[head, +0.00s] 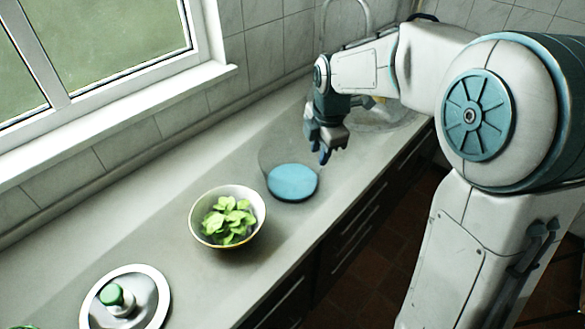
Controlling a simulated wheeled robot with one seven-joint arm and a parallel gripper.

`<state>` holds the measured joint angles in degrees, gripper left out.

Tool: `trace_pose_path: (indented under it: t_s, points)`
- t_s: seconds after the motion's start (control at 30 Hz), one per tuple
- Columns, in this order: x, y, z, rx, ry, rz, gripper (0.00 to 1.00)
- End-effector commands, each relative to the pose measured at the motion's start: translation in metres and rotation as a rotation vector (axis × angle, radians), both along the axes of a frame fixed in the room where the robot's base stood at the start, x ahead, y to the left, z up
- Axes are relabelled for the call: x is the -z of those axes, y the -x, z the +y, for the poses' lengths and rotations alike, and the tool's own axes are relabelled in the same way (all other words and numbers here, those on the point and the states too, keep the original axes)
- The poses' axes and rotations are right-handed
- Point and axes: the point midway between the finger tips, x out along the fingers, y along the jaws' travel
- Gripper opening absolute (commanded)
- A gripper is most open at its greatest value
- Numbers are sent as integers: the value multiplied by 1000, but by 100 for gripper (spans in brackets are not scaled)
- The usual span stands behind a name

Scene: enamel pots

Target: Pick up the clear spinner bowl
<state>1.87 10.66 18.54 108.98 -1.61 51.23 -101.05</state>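The clear spinner bowl (273,160) stands upright on the counter, with faint see-through walls and a blue round bottom. My gripper (325,153) is above the bowl's right side, near its far right rim, with the fingers pointing down. I cannot tell whether the fingers touch the rim or how far apart they are. The bowl's far right edge is partly hidden by my gripper.
A cream bowl (195,225) of green leaves stands to the left of the clear bowl. A sink with a tap (345,8) is behind my arm. The counter's front edge runs along the right.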

Motion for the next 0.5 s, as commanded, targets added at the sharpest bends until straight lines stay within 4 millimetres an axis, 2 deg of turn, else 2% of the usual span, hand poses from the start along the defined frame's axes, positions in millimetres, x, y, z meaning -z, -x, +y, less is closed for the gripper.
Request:
trace_pose_path:
  t_s: [0.1,0.23,0.5]
  points:
    - [7,-8,7,-84,0,2,28]
    - [21,-11,10,-110,2,3,28]
    - [72,-18,15,-108,2,5,28]
